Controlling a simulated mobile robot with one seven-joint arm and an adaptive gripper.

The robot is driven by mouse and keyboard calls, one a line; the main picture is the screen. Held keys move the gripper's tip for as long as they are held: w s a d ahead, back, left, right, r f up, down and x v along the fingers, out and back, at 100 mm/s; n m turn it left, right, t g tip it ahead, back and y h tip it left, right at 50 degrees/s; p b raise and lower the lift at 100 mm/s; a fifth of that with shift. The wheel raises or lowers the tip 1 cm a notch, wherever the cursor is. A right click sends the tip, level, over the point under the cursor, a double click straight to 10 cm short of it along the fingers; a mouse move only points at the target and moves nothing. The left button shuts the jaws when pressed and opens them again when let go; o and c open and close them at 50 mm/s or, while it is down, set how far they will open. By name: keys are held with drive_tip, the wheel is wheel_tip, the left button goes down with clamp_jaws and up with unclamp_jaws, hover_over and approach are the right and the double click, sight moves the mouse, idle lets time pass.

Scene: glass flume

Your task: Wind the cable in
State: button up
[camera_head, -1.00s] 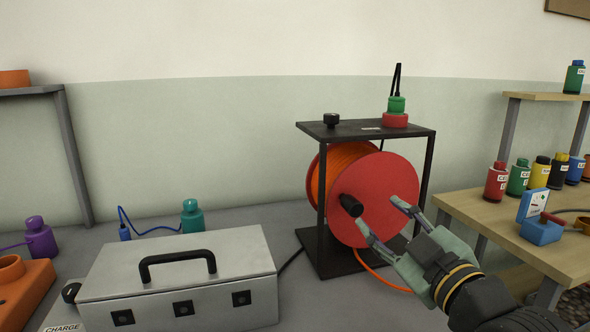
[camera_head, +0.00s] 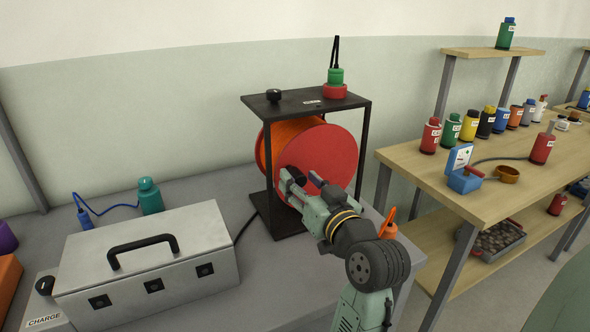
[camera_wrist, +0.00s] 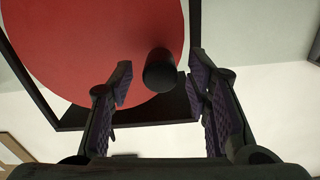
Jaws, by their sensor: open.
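The cable reel has a red disc (camera_head: 328,152) and an orange drum (camera_head: 268,150), set in a black frame (camera_head: 363,140) on the grey bench. My gripper (camera_head: 301,180) is open in front of the lower part of the disc. In the wrist view the red disc (camera_wrist: 80,40) fills the upper left, and its black crank knob (camera_wrist: 159,70) lies ahead, between and just beyond the fingers of my gripper (camera_wrist: 160,85). The fingers do not appear to touch the knob. In the head view the gripper hides the knob and the orange cable's loose run.
A metal case (camera_head: 150,262) with a black handle stands left of the reel, a teal bottle (camera_head: 150,197) behind it. A red and green plug (camera_head: 335,84) and a black knob (camera_head: 273,96) sit on the frame top. A wooden table (camera_head: 500,190) with bottles stands right.

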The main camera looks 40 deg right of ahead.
drive_tip(key=shift+x, duration=1.45)
drive_tip(key=shift+c, duration=0.3)
clamp_jaws()
